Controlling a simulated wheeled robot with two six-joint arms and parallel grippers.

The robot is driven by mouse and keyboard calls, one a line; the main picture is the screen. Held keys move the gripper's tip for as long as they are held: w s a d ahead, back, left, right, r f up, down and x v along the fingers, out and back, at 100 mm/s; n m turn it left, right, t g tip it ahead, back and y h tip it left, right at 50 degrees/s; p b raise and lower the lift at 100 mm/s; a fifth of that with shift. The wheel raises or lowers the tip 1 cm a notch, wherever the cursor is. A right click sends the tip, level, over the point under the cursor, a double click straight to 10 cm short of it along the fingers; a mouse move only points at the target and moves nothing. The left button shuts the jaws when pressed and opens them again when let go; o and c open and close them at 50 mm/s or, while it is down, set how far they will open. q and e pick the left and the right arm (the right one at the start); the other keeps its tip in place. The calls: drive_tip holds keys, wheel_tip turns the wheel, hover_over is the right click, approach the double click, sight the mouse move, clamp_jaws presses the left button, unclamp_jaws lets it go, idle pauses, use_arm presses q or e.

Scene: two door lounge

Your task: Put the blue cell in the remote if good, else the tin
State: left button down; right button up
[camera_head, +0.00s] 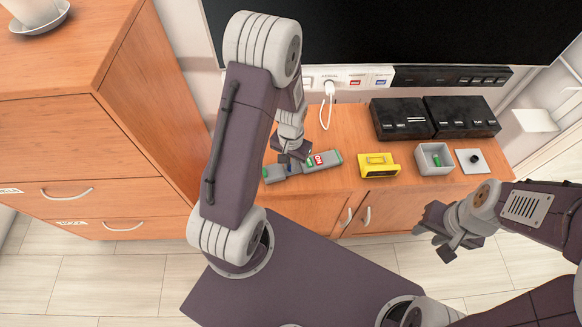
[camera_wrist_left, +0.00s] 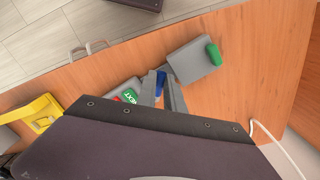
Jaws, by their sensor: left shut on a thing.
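My left gripper (camera_head: 287,158) is shut on the blue cell (camera_wrist_left: 160,84), low over the cabinet top. The cell shows between its fingers in the left wrist view; its lower end is hard to make out. Beside the fingers lies a grey device with red and green buttons (camera_head: 327,159), apparently the remote. On the other side is a grey block (camera_wrist_left: 190,61) with a green cell (camera_wrist_left: 214,54) at its end. My right gripper (camera_head: 439,239) looks open and empty, in front of the cabinet.
A yellow device (camera_head: 378,171) stands between the remote and the grey box. A pale plate with a dark knob (camera_head: 471,161) is at the right. Black boxes (camera_head: 401,119) and a white plug with its cable (camera_head: 328,90) are behind. Bare wood lies along the front edge.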

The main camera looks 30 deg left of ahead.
use_arm(q)
wheel_tip(320, 180, down, 2)
drive_tip(key=shift+f, duration=0.2)
drive_tip(key=c, duration=1.7)
unclamp_jaws()
drive_tip(key=shift+c, duration=0.2)
drive_tip(key=shift+r, duration=0.1)
wheel_tip(320, 180, up, 12)
drive_tip(key=p, duration=0.2)
drive_tip(key=s+d+r+t, duration=0.1)
drive_tip(key=s+d+r, duration=0.2)
drive_tip(key=s, duration=0.3)
drive_tip(key=shift+s+d, duration=0.4)
drive_tip(key=shift+d, duration=0.45)
